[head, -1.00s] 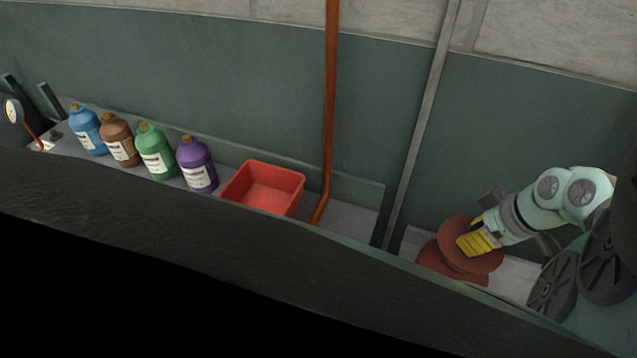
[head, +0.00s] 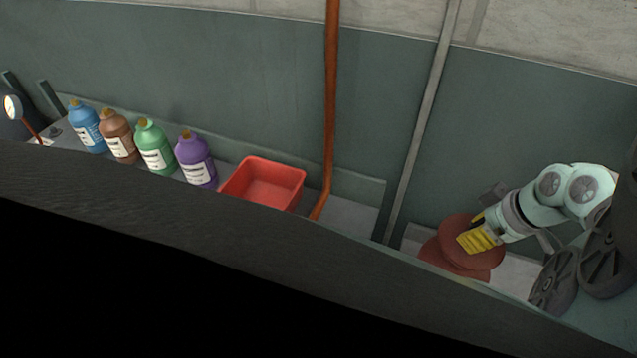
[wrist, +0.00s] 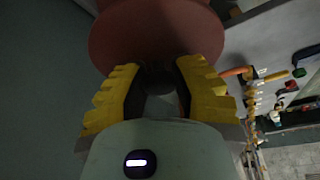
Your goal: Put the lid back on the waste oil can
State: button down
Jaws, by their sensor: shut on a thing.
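A red-brown round lid (head: 484,262) shows in the head view at the lower right, over the red-brown waste oil can (head: 437,255). My gripper (head: 476,240) has yellow fingers and is shut on the lid near its middle. In the wrist view the lid (wrist: 150,38) fills the upper middle, with my yellow fingers (wrist: 158,82) on both sides of a dark knob-like part under it. The can's body shows only partly behind the lid. I cannot tell whether the lid touches the can's rim.
A red open bin (head: 268,182) stands left of an orange-brown pipe (head: 329,110). Blue, brown, green and purple bottles (head: 197,160) line the bench further left. Dark wheels (head: 555,280) stand right of the can. A grey upright conduit (head: 420,125) runs down the wall.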

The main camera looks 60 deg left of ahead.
dwell(0.4)
jog(key=shift+c, duration=0.9)
grip_release()
jog(key=shift+r, duration=0.1)
jog(key=shift+r+p, duration=2.35)
jog(key=shift+r, duration=1.05)
grip_shut()
jog(key=shift+f, duration=0.15)
